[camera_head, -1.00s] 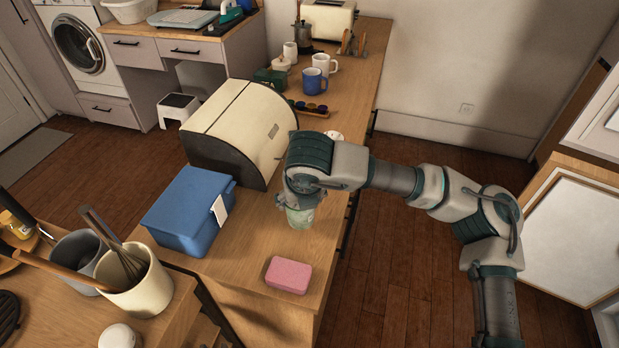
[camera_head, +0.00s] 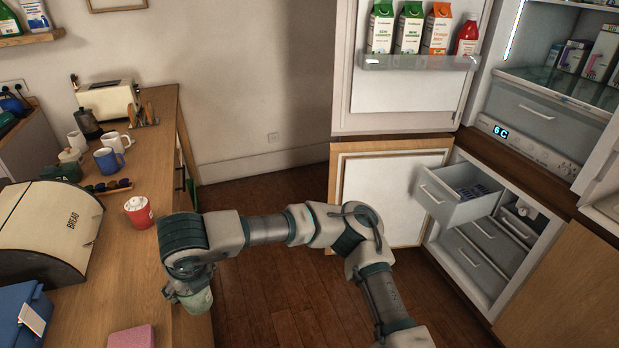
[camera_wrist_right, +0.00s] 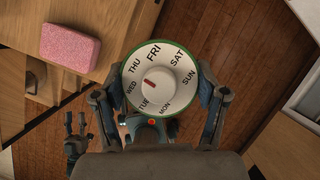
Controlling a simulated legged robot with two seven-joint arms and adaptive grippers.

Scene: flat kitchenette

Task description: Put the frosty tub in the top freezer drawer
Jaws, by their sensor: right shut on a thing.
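The frosty tub (camera_head: 197,301) is pale green with a round lid. In the right wrist view its white day-dial lid (camera_wrist_right: 159,80) faces the camera. My right gripper (camera_head: 190,287) is shut around the tub's sides, at the right edge of the wooden counter. The top freezer drawer (camera_head: 462,208) is pulled out at the right of the head view, with bluish packs in it. My left gripper (camera_wrist_right: 76,122) shows small and low in the right wrist view, fingers apart and empty; it is outside the head view.
The freezer door (camera_head: 385,190) stands open left of the drawer, below the open fridge door (camera_head: 405,95). Lower drawers (camera_head: 470,262) are shut. A red tub (camera_head: 139,213), bread bin (camera_head: 45,225) and pink sponge (camera_head: 131,337) are on the counter. Floor between counter and freezer is clear.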

